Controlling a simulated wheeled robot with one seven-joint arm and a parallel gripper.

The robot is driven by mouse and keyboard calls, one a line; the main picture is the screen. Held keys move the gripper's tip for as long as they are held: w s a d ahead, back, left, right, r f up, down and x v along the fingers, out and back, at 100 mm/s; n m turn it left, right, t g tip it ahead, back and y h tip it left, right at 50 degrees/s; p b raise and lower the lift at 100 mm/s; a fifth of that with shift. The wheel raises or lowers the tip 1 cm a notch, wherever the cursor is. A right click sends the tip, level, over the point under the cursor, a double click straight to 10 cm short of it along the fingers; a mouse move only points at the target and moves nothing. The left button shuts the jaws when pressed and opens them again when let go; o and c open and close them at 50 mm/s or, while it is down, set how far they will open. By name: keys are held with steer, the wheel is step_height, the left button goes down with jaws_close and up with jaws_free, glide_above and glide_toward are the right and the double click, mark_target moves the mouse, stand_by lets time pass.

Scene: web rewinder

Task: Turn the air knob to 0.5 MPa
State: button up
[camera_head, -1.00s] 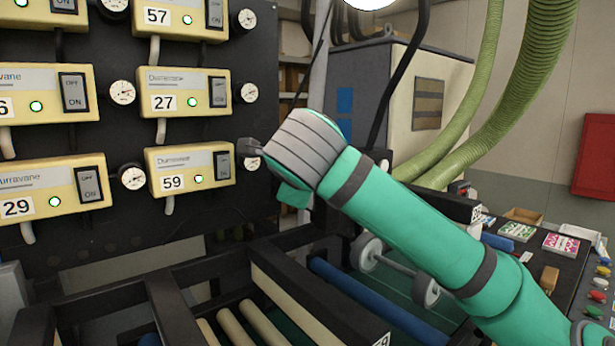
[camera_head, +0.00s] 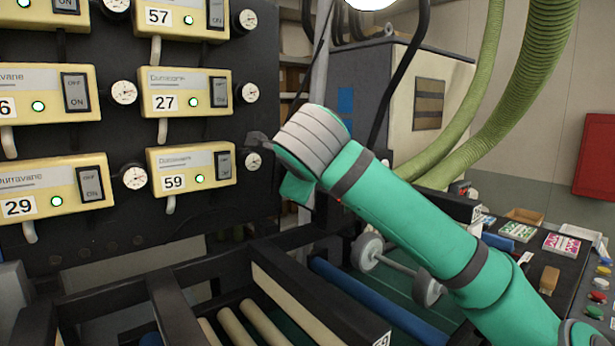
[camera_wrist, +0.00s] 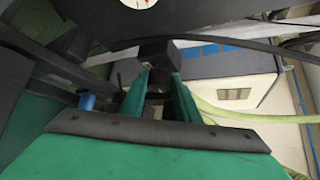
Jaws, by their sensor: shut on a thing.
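My gripper (camera_wrist: 160,80) shows in the wrist view, its two green fingers shut on a dark round piece, which looks like the air knob (camera_wrist: 158,92). A black block (camera_wrist: 157,52) sits just beyond the fingertips. A white dial gauge (camera_wrist: 138,3) is cut off at the top edge; its reading cannot be made out.
The black panel carries several cream numbered units, such as unit 27 (camera_head: 185,92), with gauges beside them. Below are rollers (camera_head: 232,325) and dark frame bars. A grey cabinet (camera_head: 400,95) and green hoses (camera_head: 530,90) stand behind my arm.

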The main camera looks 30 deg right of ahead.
steer(key=shift+d, duration=0.1)
steer(key=o, duration=1)
steer(key=shift+o, duration=0.2)
steer(key=v, duration=1)
steer(key=shift+s+r, duration=0.25)
steer(key=shift+r, duration=0.05)
